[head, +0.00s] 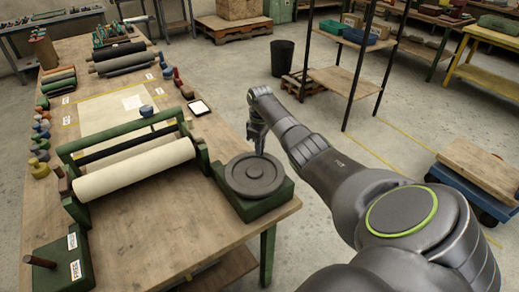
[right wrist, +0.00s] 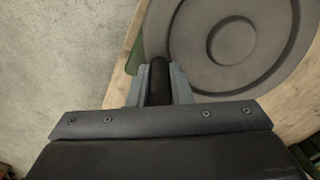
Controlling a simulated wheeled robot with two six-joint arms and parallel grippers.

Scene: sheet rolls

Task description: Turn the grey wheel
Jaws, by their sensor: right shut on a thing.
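The grey wheel (head: 254,174) is a flat round disc with a raised ring, lying on a green base (head: 273,207) at the right front corner of the bench. It also shows large in the right wrist view (right wrist: 231,40). My right gripper (head: 258,150) reaches down at the wheel's far edge. In the right wrist view its fingers (right wrist: 159,85) are shut on a dark upright handle (right wrist: 159,78) at the wheel's rim. The handle is mostly hidden by the gripper in the head view. My left gripper is not in view.
A white roll (head: 135,168) in a green frame lies left of the wheel on the wooden bench (head: 165,235). A green block (head: 62,264) with a brown peg stands at the front left. Rolls and small coloured knobs line the bench behind. A black bin (head: 282,58) stands on the floor.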

